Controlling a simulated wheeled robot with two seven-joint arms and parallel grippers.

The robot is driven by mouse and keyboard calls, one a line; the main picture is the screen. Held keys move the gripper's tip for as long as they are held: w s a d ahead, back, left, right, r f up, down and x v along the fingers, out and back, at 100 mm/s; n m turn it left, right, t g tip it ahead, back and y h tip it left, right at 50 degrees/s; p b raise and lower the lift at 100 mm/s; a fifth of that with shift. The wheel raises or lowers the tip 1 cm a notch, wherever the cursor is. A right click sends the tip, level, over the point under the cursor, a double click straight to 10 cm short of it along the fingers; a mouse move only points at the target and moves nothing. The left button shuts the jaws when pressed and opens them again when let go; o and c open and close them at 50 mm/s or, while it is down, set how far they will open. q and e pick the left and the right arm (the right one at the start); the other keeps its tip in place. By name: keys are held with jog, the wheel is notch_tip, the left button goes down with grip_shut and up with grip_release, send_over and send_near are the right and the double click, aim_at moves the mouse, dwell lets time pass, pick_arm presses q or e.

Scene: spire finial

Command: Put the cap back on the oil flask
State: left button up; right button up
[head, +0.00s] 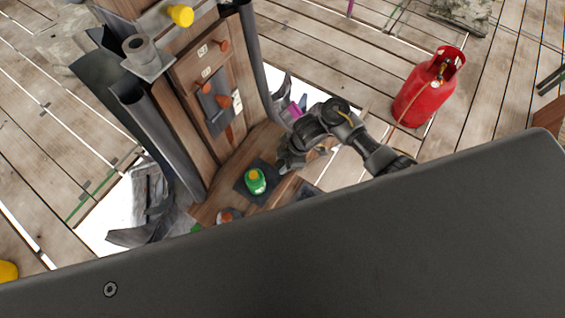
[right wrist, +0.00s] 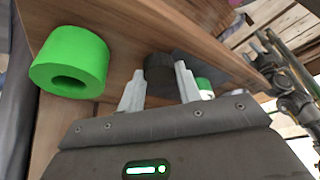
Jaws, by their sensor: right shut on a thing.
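A small green container with a yellowish top (head: 255,181), which looks like the oil flask, stands on a dark square mat (head: 244,194) in the head view. My right gripper (head: 285,164) is just right of it, apart from it in the picture. In the right wrist view its fingers (right wrist: 160,88) are shut on a dark round piece (right wrist: 158,70), probably the cap. A green and white thing (right wrist: 204,88), perhaps the flask, shows partly behind the right finger. I cannot make out the held piece in the head view. My left gripper is not identifiable in either view.
A wooden cabinet with orange knobs (head: 205,85) rises left of the mat. A red gas cylinder (head: 428,88) stands right on the planks. A large dark panel (head: 330,235) hides the near area.

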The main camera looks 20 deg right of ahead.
aim_at(280, 167)
jog(key=r, duration=0.1)
jog(key=r+p, duration=0.2)
jog(key=shift+s+d+r, duration=0.35)
jog(key=shift+r, duration=0.05)
pick_arm(q)
notch_tip(280, 167, up, 2)
jog(key=shift+r, duration=0.15)
pick_arm(e)
jog(key=s+d+r, duration=0.6)
jog(key=s+r, duration=0.2)
jog(key=s, duration=0.3)
jog(key=shift+s+d, duration=0.2)
jog(key=shift+d, duration=0.05)
pick_arm(q)
notch_tip(280, 167, down, 14)
jog(key=b, duration=1.4)
pick_arm(e)
jog(key=w+d+r+m+t, duration=0.1)
jog(key=w+d+r+m, duration=0.1)
jog(key=w, duration=0.5)
jog(key=w+d+r+m+t+h, duration=0.1)
jog(key=w+r+m, duration=0.3)
jog(key=w+r, duration=0.2)
jog(key=shift+w+d+r, duration=0.3)
jog(key=shift+w+d, duration=0.1)
jog(key=shift+w, duration=0.8)
pick_arm(q)
jog(key=shift+c, duration=0.4)
